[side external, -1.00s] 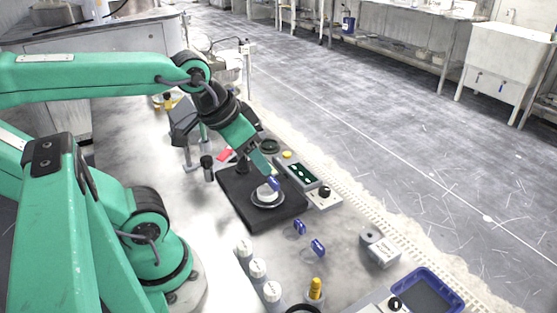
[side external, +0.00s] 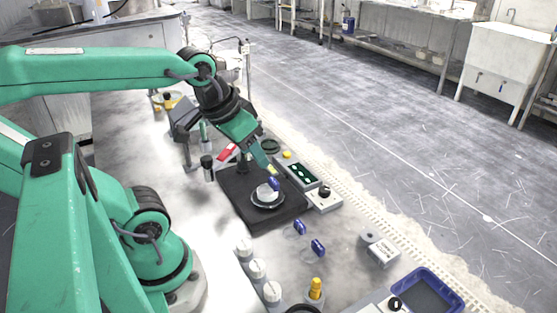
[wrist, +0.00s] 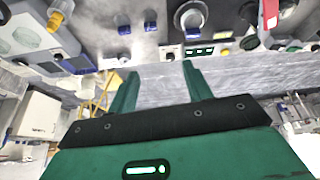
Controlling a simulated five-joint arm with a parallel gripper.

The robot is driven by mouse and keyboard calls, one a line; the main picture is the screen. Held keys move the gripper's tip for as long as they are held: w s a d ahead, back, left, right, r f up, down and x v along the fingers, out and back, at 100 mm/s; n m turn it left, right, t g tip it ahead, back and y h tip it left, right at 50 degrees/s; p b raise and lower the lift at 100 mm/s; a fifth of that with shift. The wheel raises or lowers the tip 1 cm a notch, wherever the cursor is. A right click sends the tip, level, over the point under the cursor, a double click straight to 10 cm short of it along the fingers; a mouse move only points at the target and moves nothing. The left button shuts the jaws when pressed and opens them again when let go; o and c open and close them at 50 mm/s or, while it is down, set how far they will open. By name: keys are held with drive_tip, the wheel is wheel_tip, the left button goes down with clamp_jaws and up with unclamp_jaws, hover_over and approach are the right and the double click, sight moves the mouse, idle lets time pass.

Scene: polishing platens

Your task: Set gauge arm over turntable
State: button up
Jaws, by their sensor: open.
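The turntable (side external: 266,199), a silver disc, sits on a square black base (side external: 237,205) with a small white and blue piece (side external: 272,185) on it. In the wrist view the turntable (wrist: 190,22) is at the top centre. A red bar with a pale part (side external: 228,152) slants beside the base's far left edge. It may be the gauge arm, but I cannot tell for sure. Red also shows at the top right of the wrist view (wrist: 270,12). My gripper (side external: 266,161) is open and empty, above the far part of the base; its spread fingers (wrist: 160,80) show in the wrist view.
A control box with a green display (side external: 302,174) and a box with a black knob (side external: 324,195) flank the base on the right. Blue-topped clear pieces (side external: 318,247), white-capped bottles (side external: 258,268) and a blue tray (side external: 430,292) stand nearer. A dark cylinder (side external: 207,167) stands left.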

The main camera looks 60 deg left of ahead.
drive_tip(key=a+n+g, duration=0.3)
drive_tip(key=a+n, duration=0.3)
drive_tip(key=a, duration=0.2)
drive_tip(key=n+g, duration=0.2)
drive_tip(key=n, duration=0.5)
hover_over(206, 158)
drive_tip(key=d, duration=0.1)
drive_tip(key=shift+w+f, duration=0.2)
drive_tip(key=shift+f, duration=0.4)
drive_tip(key=shift+w+f, duration=0.2)
drive_tip(key=shift+f, duration=0.4)
drive_tip(key=shift+s+a+f+n, duration=0.1)
drive_tip(key=shift+s+a+n, duration=0.2)
drive_tip(key=shift+s+a, duration=0.15)
drive_tip(key=shift+w+f, duration=0.1)
drive_tip(key=shift+f, duration=3.8)
clamp_jaws()
